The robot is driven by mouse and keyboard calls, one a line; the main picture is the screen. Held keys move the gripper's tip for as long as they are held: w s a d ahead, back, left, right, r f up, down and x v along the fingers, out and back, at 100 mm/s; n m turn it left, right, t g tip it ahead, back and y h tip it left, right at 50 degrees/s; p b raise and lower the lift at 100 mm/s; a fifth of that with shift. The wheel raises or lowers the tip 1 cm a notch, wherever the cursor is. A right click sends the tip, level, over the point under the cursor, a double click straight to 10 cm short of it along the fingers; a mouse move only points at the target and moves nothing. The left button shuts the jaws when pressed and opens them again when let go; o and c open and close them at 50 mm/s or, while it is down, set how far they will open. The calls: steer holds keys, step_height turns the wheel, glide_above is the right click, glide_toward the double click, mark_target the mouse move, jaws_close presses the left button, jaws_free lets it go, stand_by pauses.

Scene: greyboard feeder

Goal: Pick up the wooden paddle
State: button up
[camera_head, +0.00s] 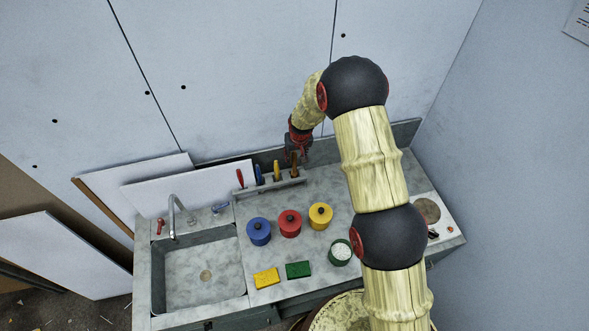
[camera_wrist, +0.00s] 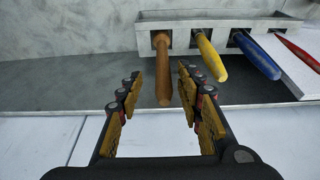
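The paddle (camera_head: 294,163) also shows in the head view, with the rack (camera_head: 270,186) along the back of the counter. My gripper (camera_wrist: 160,92) is open, with one finger on each side of the handle's end in the wrist view. I cannot tell whether either finger touches it. In the head view my gripper (camera_head: 298,153) is at the top of the paddle.
Yellow (camera_wrist: 210,57), blue (camera_wrist: 256,56) and red (camera_wrist: 297,50) handles stand in the same rack, the yellow one close beside the paddle. Blue (camera_head: 258,231), red (camera_head: 290,223) and yellow (camera_head: 320,216) lidded pots stand in front. The wall is close behind the rack.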

mark_target(294, 169)
steer(key=shift+a+f, duration=0.1)
steer(key=shift+f, duration=0.25)
steer(key=shift+p+x, duration=0.9)
steer(key=shift+x, duration=1.25)
steer(key=shift+a, duration=0.15)
steer(key=shift+c, duration=0.9)
steer(key=c, duration=0.7)
jaws_close()
